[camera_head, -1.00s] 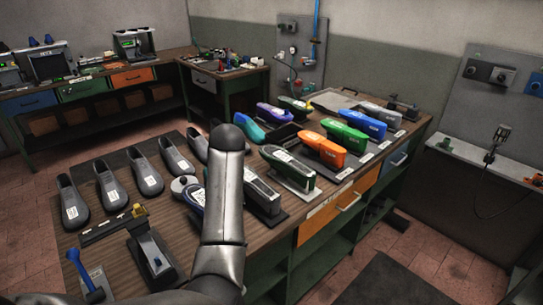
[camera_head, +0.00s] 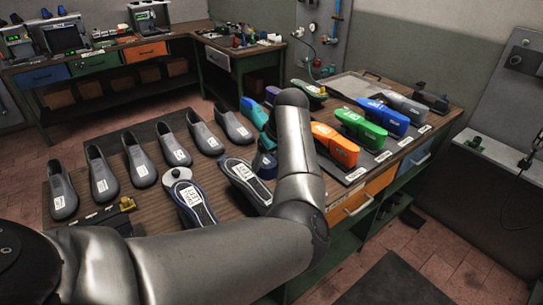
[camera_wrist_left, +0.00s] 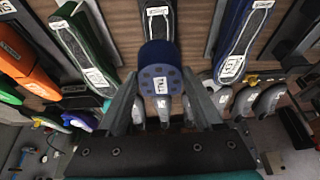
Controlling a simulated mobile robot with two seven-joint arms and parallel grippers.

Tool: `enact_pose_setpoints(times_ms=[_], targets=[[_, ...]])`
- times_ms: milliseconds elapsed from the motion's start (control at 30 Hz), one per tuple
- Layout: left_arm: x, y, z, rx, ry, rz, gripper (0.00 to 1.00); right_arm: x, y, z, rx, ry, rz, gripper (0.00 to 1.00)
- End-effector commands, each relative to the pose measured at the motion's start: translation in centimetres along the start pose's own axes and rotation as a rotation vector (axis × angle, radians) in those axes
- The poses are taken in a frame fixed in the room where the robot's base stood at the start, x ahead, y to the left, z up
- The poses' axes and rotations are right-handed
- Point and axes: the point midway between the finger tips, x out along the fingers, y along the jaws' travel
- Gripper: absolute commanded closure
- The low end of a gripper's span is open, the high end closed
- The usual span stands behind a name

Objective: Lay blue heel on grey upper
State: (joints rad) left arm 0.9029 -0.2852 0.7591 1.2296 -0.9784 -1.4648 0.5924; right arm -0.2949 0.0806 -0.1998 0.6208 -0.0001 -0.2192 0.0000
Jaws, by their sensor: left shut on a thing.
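The blue heel (camera_wrist_left: 160,95) is a dark blue round block with a white label and dark dots on its face. In the left wrist view my left gripper (camera_wrist_left: 160,76) is shut on it, one finger on each side. In the head view a dark blue piece (camera_head: 264,164) shows beside my forearm, which hides most of the gripper. Several grey uppers with white labels stand in a row on a dark mat at the table's left; one is this grey upper (camera_head: 178,143). Grey uppers also show in the wrist view (camera_wrist_left: 245,100). My right gripper is out of view.
Two labelled soles (camera_head: 192,203) and (camera_head: 246,180) lie between the uppers and my arm. Orange (camera_head: 335,144), green (camera_head: 362,128) and blue (camera_head: 384,116) shoe parts stand on the table's right side. A black and yellow fixture (camera_head: 105,216) is partly behind my arm.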

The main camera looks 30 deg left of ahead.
Motion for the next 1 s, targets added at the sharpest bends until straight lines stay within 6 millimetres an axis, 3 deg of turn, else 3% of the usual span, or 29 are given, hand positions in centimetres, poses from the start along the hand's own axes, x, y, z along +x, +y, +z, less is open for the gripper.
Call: enact_pose_setpoints(times_ms=[200, 567, 1000], targets=[[1.2, 0.0, 0.5, -0.001, 0.0, 0.001, 0.94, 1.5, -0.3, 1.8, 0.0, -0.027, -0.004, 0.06], [3.7, 0.0, 1.6, -0.002, 0.0, 0.001, 0.94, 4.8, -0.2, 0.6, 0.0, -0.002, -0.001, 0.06], [7.1, -0.1, 2.9, 0.0, 0.002, -0.001, 0.94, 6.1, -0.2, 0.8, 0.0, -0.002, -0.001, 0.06]])
